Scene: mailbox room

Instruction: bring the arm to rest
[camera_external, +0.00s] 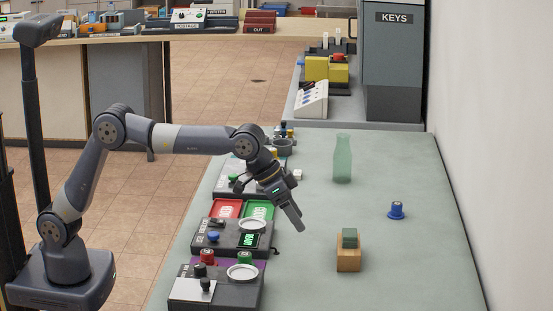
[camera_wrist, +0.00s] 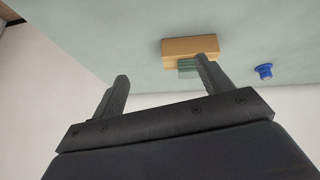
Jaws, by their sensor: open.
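My arm reaches out from its base at the lower left in the external view, over the control boxes. My gripper (camera_external: 297,222) points down and to the right above the table (camera_external: 320,285). In the wrist view my gripper (camera_wrist: 160,72) shows two fingers spread apart with nothing between them. A wooden block (camera_external: 349,258) with a small green block (camera_external: 350,238) on top stands to the right of my gripper, apart from it. In the wrist view the wooden block (camera_wrist: 190,47) is beyond the right fingertip, which partly covers the green block (camera_wrist: 187,68).
A green bottle (camera_external: 342,158) and a blue knob-like piece (camera_external: 397,210) stand on the table. Control boxes with a white dish (camera_external: 243,272) and red and green panels (camera_external: 226,208) line the left edge. A grey KEYS cabinet (camera_external: 393,70) stands behind. The right front is clear.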

